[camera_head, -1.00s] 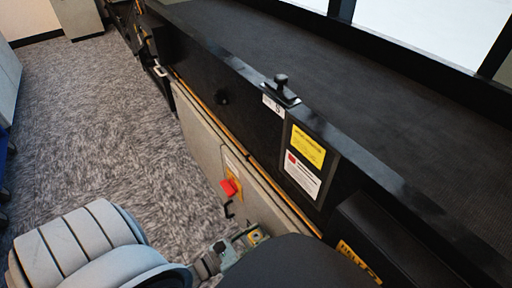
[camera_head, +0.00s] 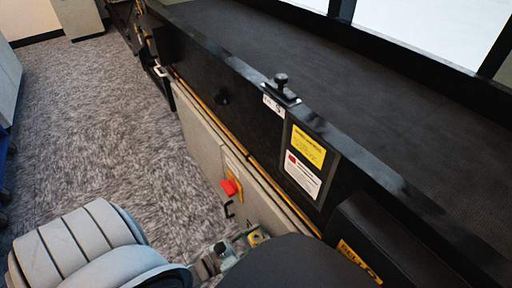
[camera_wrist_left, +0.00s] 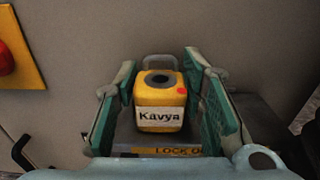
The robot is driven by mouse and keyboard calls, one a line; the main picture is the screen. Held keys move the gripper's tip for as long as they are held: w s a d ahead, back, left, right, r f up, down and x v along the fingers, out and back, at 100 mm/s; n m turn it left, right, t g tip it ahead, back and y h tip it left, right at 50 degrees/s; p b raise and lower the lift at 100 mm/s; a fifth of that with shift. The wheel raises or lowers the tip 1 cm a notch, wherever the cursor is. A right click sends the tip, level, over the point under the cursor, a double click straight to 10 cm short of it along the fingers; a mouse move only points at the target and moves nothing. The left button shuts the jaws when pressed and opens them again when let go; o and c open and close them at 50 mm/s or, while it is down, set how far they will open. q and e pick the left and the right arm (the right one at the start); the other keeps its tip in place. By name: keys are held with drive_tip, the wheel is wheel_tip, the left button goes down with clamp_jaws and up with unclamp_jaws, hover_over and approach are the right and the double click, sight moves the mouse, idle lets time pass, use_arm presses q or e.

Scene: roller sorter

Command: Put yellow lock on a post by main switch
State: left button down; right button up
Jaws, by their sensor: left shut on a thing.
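The yellow lock (camera_wrist_left: 160,116) has a white "Kavya" label, a grey shackle at its far end and a red dot. My left gripper (camera_wrist_left: 163,100) is shut on it, with green-padded fingers on both sides. My right gripper is out of view.
A black hook-like post (camera_head: 229,209) sticks out below the switch; it also shows at the wrist view's left edge (camera_wrist_left: 20,150). The grey panel (camera_head: 200,140) runs under the black conveyor side (camera_head: 240,110). Carpeted floor (camera_head: 100,120) is open to the left.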

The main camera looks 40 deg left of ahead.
use_arm(q)
drive_tip(key=c, duration=1)
unclamp_jaws()
drive_tip(key=shift+o, duration=0.2)
drive_tip(key=v, duration=1.2)
